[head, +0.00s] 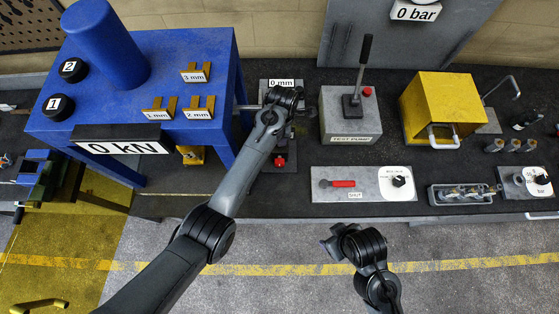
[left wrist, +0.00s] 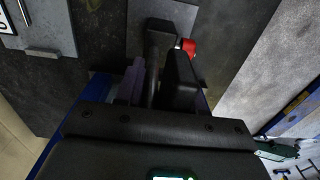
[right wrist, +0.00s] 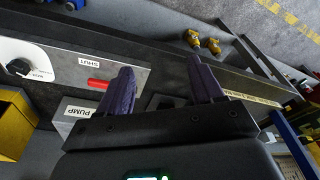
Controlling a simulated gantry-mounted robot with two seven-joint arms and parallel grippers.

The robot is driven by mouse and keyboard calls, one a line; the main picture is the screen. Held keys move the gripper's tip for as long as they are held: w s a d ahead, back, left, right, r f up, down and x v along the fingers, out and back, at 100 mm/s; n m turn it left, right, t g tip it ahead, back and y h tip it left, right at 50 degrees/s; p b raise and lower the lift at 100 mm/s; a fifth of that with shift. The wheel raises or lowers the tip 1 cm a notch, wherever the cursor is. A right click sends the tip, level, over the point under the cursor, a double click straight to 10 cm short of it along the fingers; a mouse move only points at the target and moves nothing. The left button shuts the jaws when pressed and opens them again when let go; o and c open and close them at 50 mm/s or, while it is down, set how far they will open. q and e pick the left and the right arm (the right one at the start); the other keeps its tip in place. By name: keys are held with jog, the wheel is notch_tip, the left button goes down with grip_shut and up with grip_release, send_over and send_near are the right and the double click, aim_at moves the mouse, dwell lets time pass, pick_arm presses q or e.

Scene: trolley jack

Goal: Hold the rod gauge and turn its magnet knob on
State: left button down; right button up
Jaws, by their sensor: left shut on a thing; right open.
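The rod gauge (head: 281,83), labelled "0 mm", stands on the bench between the blue press and the test pump. Its red knob (head: 280,161) shows at the near end and also in the left wrist view (left wrist: 188,46). My left gripper (head: 283,103) is over the gauge and shut on its dark body; in the left wrist view the fingers (left wrist: 156,85) clasp a dark upright part beside the red knob. The arm hides much of the gauge. My right gripper (head: 338,240) is open and empty, in front of the bench; its fingers (right wrist: 162,90) are spread in the right wrist view.
The blue press (head: 180,75) with several yellow spacers is left of the gauge. The test pump (head: 348,115) with its upright lever and the "SHUT" valve panel (head: 345,197) are to the right. A yellow box (head: 440,105) is farther right. The floor before the bench is free.

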jog(key=s+a+n+g+y, duration=0.1)
jog(key=s+a+n, duration=0.25)
jog(key=a, duration=0.55)
jog(key=s+a+n, duration=0.3)
jog(key=a+n, duration=0.1)
jog(key=a, duration=0.5)
jog(key=s+a+n+g+y, duration=0.1)
jog(key=s+a+n, duration=0.25)
jog(key=a, duration=0.55)
jog(key=s+a+f+n, duration=0.2)
jog(key=s+a+n, duration=0.3)
jog(key=n, duration=0.1)
jog(key=n+t+h, duration=0.3)
jog(key=n+t, duration=1)
jog(key=t, duration=0.1)
send_near(279, 165)
jog(key=x, duration=0.7)
jog(key=shift+w+d+f, duration=0.1)
jog(key=shift+w+f, duration=0.15)
jog(key=shift+f, duration=0.05)
jog(key=shift+x, duration=0.9)
